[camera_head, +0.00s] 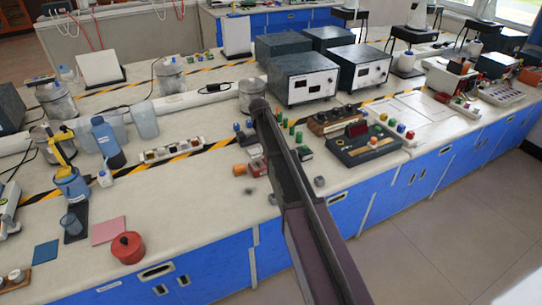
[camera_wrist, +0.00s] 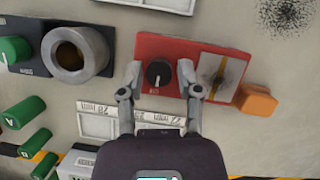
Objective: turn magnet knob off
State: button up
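A black round knob (camera_wrist: 158,73) with a pale pointer line sits on a red box (camera_wrist: 205,47) in the wrist view. Beside the knob, the box has a pale plate with a yellowish strip. My gripper (camera_wrist: 158,69) is open, with one finger on each side of the knob. Gaps show between the fingers and the knob, and I cannot tell how high the fingertips are above the box. In the head view, a small red box (camera_head: 257,167) lies on the bench just left of my arm. My fingers cannot be made out there.
An orange block (camera_wrist: 258,102) sits at the red box's lower right corner. A dark device with a large ring (camera_wrist: 77,53) and several green cylinders (camera_wrist: 15,50) stand to the left. In the head view, white power units (camera_head: 303,81) stand behind my arm and a dark panel (camera_head: 366,143) to its right.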

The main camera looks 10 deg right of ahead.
jog(key=shift+o, duration=0.4)
jog(key=shift+w, duration=0.1)
jog(key=shift+m, duration=0.4)
